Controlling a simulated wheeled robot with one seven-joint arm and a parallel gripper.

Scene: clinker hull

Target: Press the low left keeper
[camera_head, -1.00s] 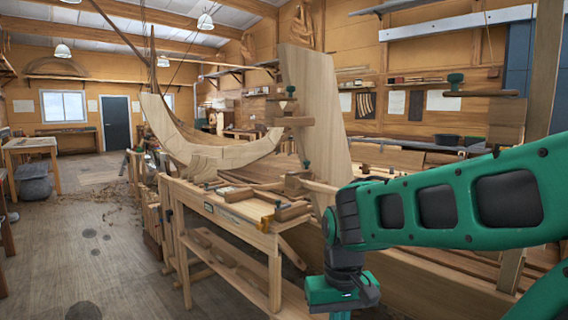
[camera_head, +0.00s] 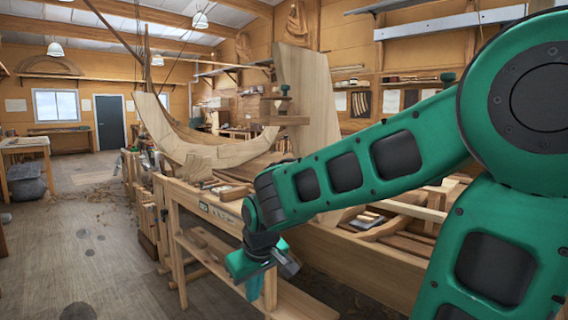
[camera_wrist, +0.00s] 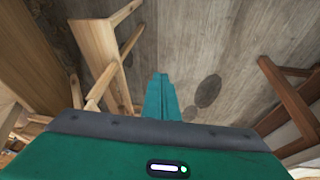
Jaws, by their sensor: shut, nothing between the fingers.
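My gripper (camera_head: 262,285) is low in front of the near end of the wooden workbench (camera_head: 222,212), pointing down. In the wrist view my gripper (camera_wrist: 161,85) is a closed pair of teal fingers with nothing held, over the plank floor. I cannot make out the low left keeper in either view. My arm covers part of the bench and the hull side behind it. A green-handled clamp (camera_head: 284,90) with wooden jaws is on the upright plank (camera_head: 312,125) above the bench.
Bench legs and rails (camera_wrist: 98,50) stand close to the left of my gripper in the wrist view. Another brown wooden frame (camera_wrist: 285,90) is at the right. The hull planking (camera_head: 365,262) runs behind my arm. The floor (camera_head: 105,240) at the left is open.

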